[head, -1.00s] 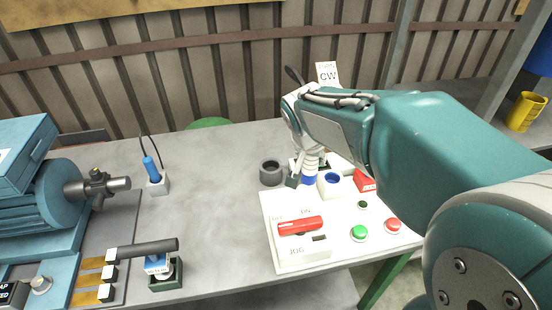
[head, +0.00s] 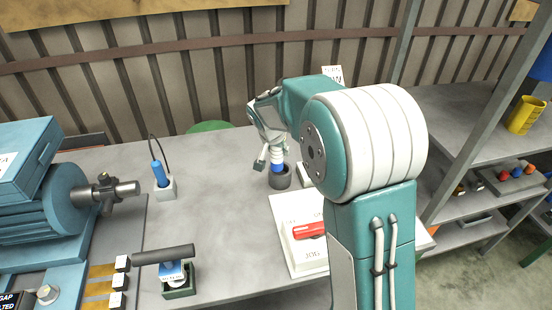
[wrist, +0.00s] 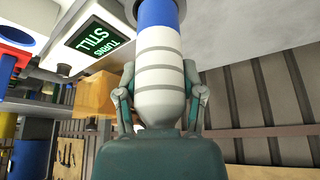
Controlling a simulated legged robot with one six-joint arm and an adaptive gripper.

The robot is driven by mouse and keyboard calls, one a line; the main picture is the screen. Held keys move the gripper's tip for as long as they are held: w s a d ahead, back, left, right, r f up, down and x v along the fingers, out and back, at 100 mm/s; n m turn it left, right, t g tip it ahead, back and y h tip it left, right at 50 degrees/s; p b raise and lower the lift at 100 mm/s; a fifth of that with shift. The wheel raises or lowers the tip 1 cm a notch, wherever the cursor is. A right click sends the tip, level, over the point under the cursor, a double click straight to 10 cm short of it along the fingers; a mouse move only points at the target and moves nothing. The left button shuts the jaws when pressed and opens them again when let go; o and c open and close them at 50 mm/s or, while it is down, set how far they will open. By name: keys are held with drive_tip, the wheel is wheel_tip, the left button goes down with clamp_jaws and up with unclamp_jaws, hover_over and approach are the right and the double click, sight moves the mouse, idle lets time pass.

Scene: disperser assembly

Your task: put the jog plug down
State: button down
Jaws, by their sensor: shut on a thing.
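The jog plug (wrist: 159,65) is white with grey bands and a blue end. My gripper (wrist: 160,95) is shut on it, one finger on each side. In the head view the plug (head: 277,167) stands roughly upright, blue end down, at the mouth of a dark grey round holder (head: 279,181). The blue end appears to enter the holder; how deep it sits is hidden. My gripper (head: 272,155) is above the holder, and the holder's dark rim shows behind the blue end in the wrist view.
A blue-handled tool in a white block (head: 167,188) stands left. The wrist view shows a display (wrist: 98,40) reading "TURNS STILL". Bare table lies left of the holder.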

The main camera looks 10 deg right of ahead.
sight(279, 161)
drive_tip(key=shift+w+d+f, duration=0.85)
drive_tip(key=shift+d+f, duration=0.2)
drive_tip(key=shift+d, duration=0.1)
drive_tip(key=f, duration=0.3)
drive_tip(key=shift+s+a, duration=0.15)
drive_tip(key=shift+s, duration=0.15)
drive_tip(key=c, duration=1.3)
unclamp_jaws()
drive_tip(key=shift+a+f, duration=0.1)
drive_tip(key=shift+a, duration=0.25)
drive_tip(key=o, duration=1.1)
drive_tip(key=shift+a+f, duration=0.1)
drive_tip(key=shift+a, duration=0.2)
drive_tip(key=shift+d, duration=0.7)
drive_tip(key=v, duration=1.2)
drive_tip(key=shift+w+a+r, duration=0.25)
drive_tip(key=shift+a, duration=0.05)
